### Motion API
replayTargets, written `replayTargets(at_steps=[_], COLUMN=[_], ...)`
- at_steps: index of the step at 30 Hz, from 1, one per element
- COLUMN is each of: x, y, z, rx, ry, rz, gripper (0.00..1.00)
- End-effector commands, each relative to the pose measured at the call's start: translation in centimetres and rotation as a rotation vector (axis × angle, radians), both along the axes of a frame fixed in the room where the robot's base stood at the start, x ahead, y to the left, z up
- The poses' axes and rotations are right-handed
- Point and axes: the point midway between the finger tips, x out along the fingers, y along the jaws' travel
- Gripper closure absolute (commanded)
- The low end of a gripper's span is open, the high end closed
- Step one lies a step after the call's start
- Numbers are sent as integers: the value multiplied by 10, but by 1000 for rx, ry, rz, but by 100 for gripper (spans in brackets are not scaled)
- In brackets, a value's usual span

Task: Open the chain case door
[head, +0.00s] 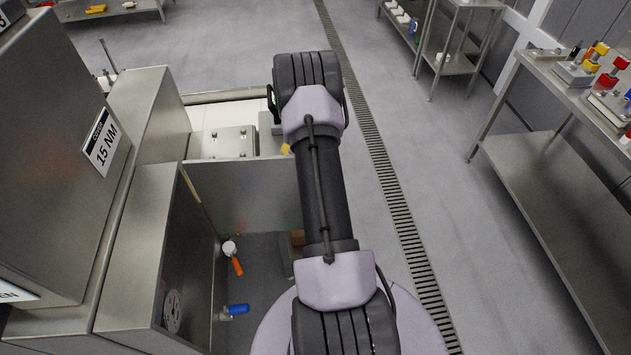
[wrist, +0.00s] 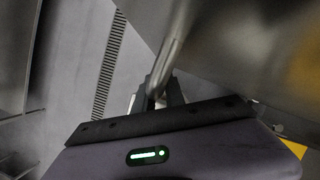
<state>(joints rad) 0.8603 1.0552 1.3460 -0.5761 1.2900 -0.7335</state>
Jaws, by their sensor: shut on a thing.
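The chain case (head: 145,240) is a steel cabinet at the left of the head view, with its front opening exposed. Its door (head: 245,185) stands swung well out, about square to the case front. In the wrist view, a large steel panel, apparently the door (wrist: 265,60), fills the upper right. My gripper (wrist: 160,97) is shut on a round steel bar, which appears to be the door handle (wrist: 180,35). In the head view my arm hides the gripper and the door's outer end.
An orange-handled tool (head: 237,266) and a blue-handled tool (head: 238,309) lie low beside the case opening. A floor drain (head: 385,180) runs right of my arm. A steel bench (head: 560,185) stands at the right, with clear floor between.

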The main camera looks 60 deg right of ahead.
Motion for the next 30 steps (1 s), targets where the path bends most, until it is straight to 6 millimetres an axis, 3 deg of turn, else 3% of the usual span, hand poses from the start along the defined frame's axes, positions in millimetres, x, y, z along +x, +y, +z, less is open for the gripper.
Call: replayTargets(at_steps=[9,10,12,13,23,26,30], x=[0,0,0,0,1,7,20], y=[0,0,0,0,0,-3,-7], z=[0,0,0,0,3,16,51], rx=[0,0,0,0,0,-3,-3], ry=[-1,-1,-1,0,-1,-2,-3], rz=[0,0,0,0,0,-1,0], gripper=[100,80,66,64,64,64,64])
